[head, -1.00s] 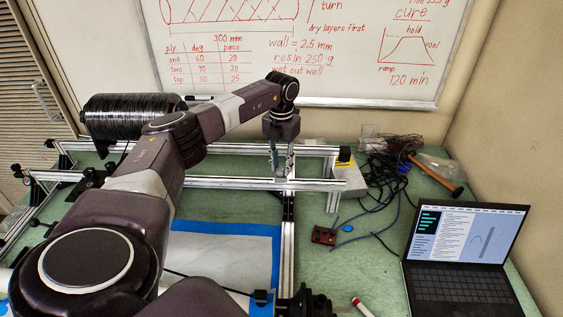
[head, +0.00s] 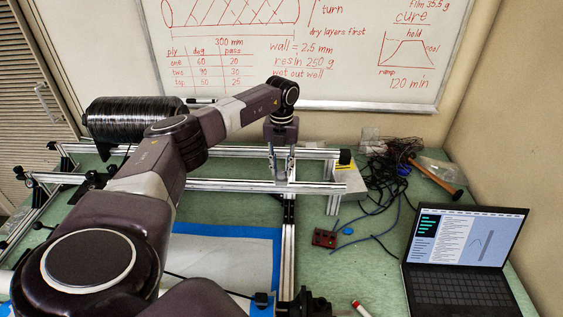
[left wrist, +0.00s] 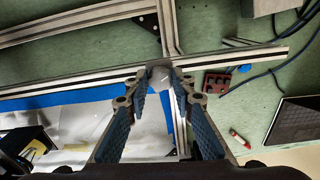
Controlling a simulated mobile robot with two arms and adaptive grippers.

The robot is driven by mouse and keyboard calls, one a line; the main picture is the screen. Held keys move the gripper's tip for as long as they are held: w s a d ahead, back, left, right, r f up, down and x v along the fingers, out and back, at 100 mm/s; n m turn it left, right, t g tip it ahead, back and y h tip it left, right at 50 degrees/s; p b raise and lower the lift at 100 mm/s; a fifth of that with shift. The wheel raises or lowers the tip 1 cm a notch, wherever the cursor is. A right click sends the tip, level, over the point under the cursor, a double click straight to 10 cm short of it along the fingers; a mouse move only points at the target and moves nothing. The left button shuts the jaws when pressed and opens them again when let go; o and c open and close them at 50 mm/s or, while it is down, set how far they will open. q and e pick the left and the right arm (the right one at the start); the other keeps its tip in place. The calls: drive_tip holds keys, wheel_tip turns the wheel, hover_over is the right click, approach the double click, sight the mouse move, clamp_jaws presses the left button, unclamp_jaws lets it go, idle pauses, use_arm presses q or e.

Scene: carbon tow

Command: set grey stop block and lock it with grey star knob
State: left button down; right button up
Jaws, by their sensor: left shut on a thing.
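My left gripper (head: 281,176) points down over the front aluminium rail (head: 220,185), near where it crosses another rail. In the left wrist view my left gripper (left wrist: 161,86) has its fingertips shut on a light grey, rounded piece (left wrist: 161,74). The piece is at the rail (left wrist: 230,57); whether it touches the rail is unclear. I cannot tell for certain whether it is the grey stop block or the grey star knob. The other of the two is not clearly visible.
A black wound spool (head: 135,118) stands behind at left. Right of the rails are a red-brown block (head: 325,238), blue and black cables, a hammer (head: 437,178) and an open laptop (head: 460,250). A white sheet (head: 225,255) edged with blue tape lies in front.

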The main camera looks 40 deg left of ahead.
use_arm(q)
drive_tip(key=shift+w+a+r, duration=0.1)
drive_tip(key=shift+w+r, duration=0.05)
drive_tip(key=shift+r, duration=0.05)
drive_tip(key=c, duration=1.8)
unclamp_jaws()
drive_tip(key=shift+o, duration=0.9)
drive_tip(key=shift+f, duration=0.15)
wheel_tip(320, 180, up, 12)
